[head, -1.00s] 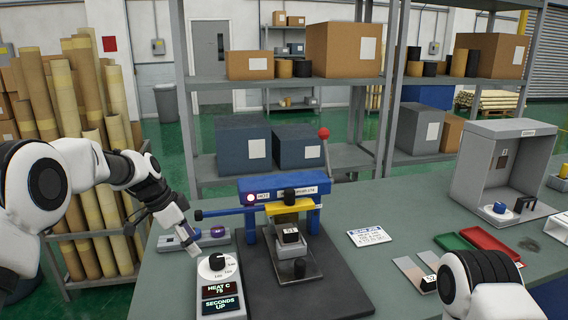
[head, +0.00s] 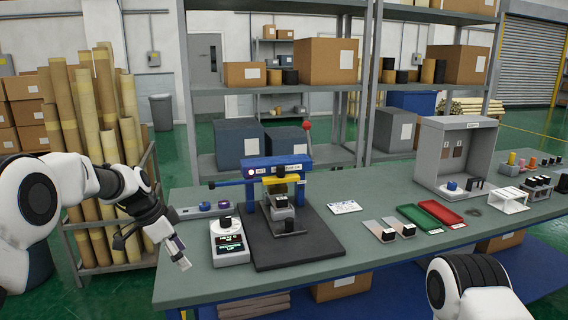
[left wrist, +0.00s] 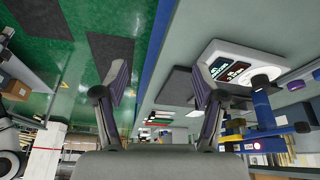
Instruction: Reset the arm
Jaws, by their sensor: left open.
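My left gripper (head: 180,256) hangs at the left end of the grey-green workbench (head: 190,284), left of the white controller box (head: 230,254) with its dark knob and display. Its jaws are open and empty; the left wrist view shows the two fingers apart (left wrist: 163,105) with nothing between them. That view also shows the controller (left wrist: 240,68) to the right of the fingers. My right arm shows at the lower right of the head view, but its gripper is out of view.
A blue press (head: 275,164) stands on a dark mat (head: 318,244) right of the controller. A green tray (head: 420,219) and a red tray (head: 443,212) lie farther right, near a grey booth (head: 468,125). Tall wrapped rolls (head: 88,130) stand in a rack at the left.

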